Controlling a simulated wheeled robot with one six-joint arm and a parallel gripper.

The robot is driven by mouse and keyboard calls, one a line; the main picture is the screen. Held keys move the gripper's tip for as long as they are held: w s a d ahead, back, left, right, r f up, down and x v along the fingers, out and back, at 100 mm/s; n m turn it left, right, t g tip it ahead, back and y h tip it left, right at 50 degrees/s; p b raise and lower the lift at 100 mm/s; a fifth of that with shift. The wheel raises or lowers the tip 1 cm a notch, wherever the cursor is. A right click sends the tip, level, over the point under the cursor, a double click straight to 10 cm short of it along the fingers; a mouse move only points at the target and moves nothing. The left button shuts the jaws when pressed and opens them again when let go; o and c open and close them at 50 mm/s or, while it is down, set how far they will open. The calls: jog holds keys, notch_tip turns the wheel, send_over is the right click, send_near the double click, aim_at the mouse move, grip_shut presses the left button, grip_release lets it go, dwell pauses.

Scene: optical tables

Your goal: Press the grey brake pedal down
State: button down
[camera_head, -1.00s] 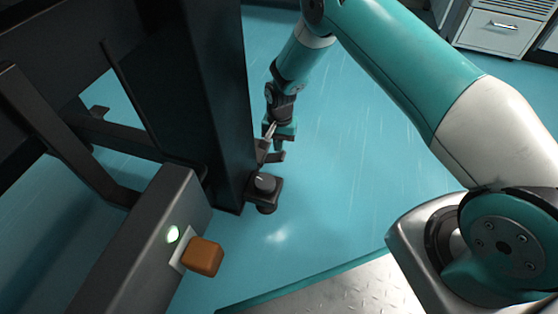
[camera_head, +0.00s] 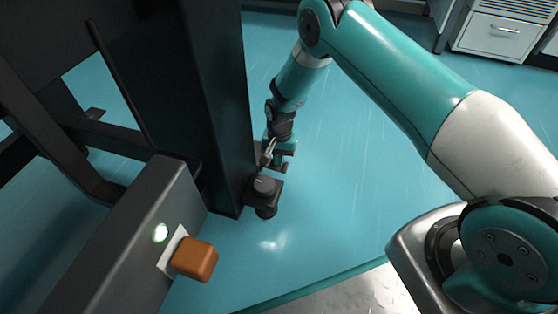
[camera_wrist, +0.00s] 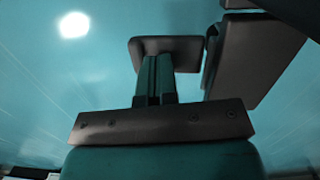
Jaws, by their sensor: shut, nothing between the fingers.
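The grey pedal (camera_wrist: 188,46) shows in the wrist view as a small flat plate with rounded corners. My gripper (camera_wrist: 155,62) is shut and empty. Its two fingers lie across the middle of the plate in the picture and hide part of it. I cannot tell whether the fingertips touch it. In the head view my gripper (camera_head: 270,152) points down beside the black table leg, low near the floor.
A grey beam carries a green light (camera_head: 160,232) and an orange-brown block (camera_head: 195,260). Blue floor (camera_head: 350,190) is clear to the right. A drawer cabinet (camera_head: 500,35) stands behind.

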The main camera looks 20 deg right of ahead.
jog(key=shift+w+d+r, duration=0.35)
jog(key=shift+w+d, duration=0.05)
jog(key=shift+w, duration=0.3)
jog(key=shift+w+d+r, duration=0.35)
jog(key=shift+w+d, duration=0.05)
jog(key=shift+w, duration=0.25)
notch_tip(320, 180, up, 17)
jog(key=w+p, duration=0.1)
jog(key=p, duration=0.9)
jog(key=shift+w+d+r, duration=0.15)
jog(key=shift+w+d, duration=0.05)
jog(key=shift+d, duration=0.25)
